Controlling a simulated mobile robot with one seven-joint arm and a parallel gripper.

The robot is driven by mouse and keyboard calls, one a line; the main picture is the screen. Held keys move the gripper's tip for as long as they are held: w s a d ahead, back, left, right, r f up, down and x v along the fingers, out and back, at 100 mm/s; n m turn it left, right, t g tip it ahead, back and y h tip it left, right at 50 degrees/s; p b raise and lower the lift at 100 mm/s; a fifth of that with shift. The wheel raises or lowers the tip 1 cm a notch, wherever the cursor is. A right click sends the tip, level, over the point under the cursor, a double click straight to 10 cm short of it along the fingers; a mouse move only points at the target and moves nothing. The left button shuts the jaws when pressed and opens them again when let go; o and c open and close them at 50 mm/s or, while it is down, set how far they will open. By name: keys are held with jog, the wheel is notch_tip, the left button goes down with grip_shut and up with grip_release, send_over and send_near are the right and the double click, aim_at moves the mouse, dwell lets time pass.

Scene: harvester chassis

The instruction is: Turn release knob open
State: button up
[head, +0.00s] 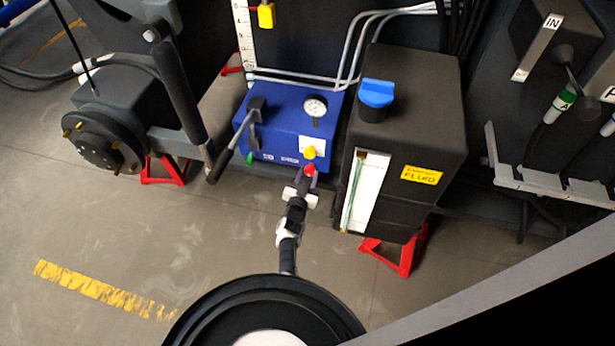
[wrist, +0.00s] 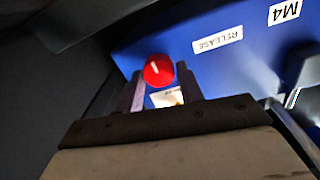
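The release knob is red and round, on the front of the blue box (head: 285,125). In the head view the red knob (head: 309,171) shows just beyond my gripper (head: 305,183). In the wrist view the knob (wrist: 158,70) has a short white mark, close to upright in the picture, and a "RELEASE" label (wrist: 217,40) is beside it. My gripper (wrist: 160,80) has one finger on each side of the knob, at its lower part.
A black lever (head: 240,136) is on the box's left side and a pressure gauge (head: 315,106) on top. A black fluid tank (head: 420,110) with a blue cap (head: 376,94) stands close on the right.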

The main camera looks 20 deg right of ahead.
jog(key=o, duration=0.4)
jog(key=shift+c, duration=0.2)
jog(key=shift+s, duration=0.1)
jog(key=p+v, duration=0.3)
jog(key=v, duration=1)
jog(key=shift+s+a, duration=0.25)
jog(key=shift+s, duration=0.05)
jog(key=shift+f, duration=0.1)
